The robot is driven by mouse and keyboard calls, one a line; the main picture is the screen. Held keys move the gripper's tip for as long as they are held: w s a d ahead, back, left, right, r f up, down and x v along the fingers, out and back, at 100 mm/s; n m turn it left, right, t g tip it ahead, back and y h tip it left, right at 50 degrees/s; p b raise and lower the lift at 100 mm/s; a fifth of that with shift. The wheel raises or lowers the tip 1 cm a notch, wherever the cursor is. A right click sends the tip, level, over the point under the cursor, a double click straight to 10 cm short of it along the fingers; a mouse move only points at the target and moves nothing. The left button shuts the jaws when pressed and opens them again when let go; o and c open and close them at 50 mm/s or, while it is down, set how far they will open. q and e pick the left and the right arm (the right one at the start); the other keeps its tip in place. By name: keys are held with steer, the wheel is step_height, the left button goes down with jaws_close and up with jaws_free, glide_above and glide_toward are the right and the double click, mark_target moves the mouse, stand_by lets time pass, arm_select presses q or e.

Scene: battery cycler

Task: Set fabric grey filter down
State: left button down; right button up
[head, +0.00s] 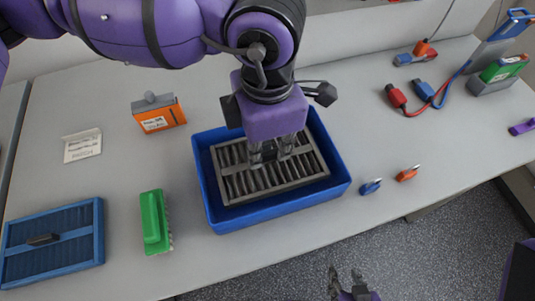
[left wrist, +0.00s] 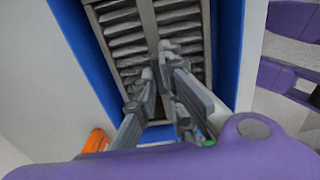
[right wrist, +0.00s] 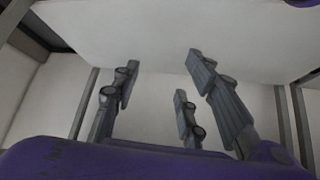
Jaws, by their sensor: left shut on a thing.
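The grey fabric filter (head: 290,181), a framed panel of pleats with a middle bar, lies inside the blue tray (head: 343,182). My left gripper (head: 272,158) comes down over the filter's middle and is shut on its central bar. In the left wrist view the fingers (left wrist: 160,85) meet at the filter's bar (left wrist: 149,25), with pleats (left wrist: 180,20) on both sides. Whether the filter rests on the tray floor cannot be told. My right gripper (head: 348,280) is open and empty below the table's front edge; its spread fingers also show in the right wrist view (right wrist: 160,95).
A green brush (head: 153,220) and a blue-framed filter (head: 60,255) lie left of the tray. An orange box (head: 158,115) and a white card (head: 83,146) stand behind. Small blue (head: 370,187) and orange (head: 407,174) padlock-like pieces lie to the right, with cabled clips (head: 397,96) farther back.

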mark_target(268, 154)
arm_select(q)
steer(key=shift+s+f+b, duration=0.1)
steer(key=shift+f+b, duration=0.45)
steer(key=shift+f, duration=1)
steer(key=c, duration=1.8)
jaws_free()
steer(key=shift+c, duration=0.2)
steer(key=shift+r, duration=0.1)
step_height(268, 154, up, 12)
steer(key=shift+p, duration=0.3)
steer(key=shift+r, duration=0.1)
